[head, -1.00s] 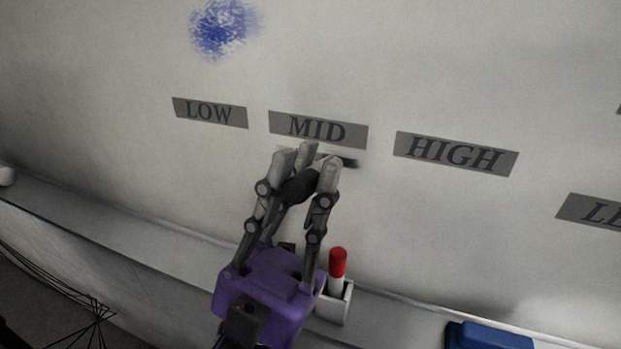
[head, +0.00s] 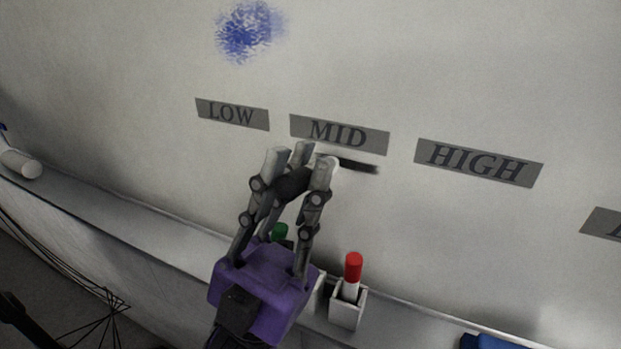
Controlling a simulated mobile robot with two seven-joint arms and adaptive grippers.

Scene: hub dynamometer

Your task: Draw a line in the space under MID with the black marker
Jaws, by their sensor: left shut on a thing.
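The MID label (head: 339,133) is a grey strip on the white board. A short black smudged line (head: 350,165) runs under it, from beside the fingertips to near the label's right end. My left gripper (head: 299,168), with a purple body, is in front of the board, below and left of MID. It is shut on the black marker (head: 293,184), of which only a dark part shows between the fingers. The marker's tip is hidden, so I cannot tell whether it touches the board. My right gripper is not in view.
The LOW label (head: 232,114) and HIGH label (head: 478,163) flank MID. A blue scribble (head: 249,32) is above. On the ledge are a red-capped marker (head: 352,274) in a white holder (head: 346,309), a green cap (head: 280,231), a blue object (head: 487,342) and a white cylinder (head: 21,164).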

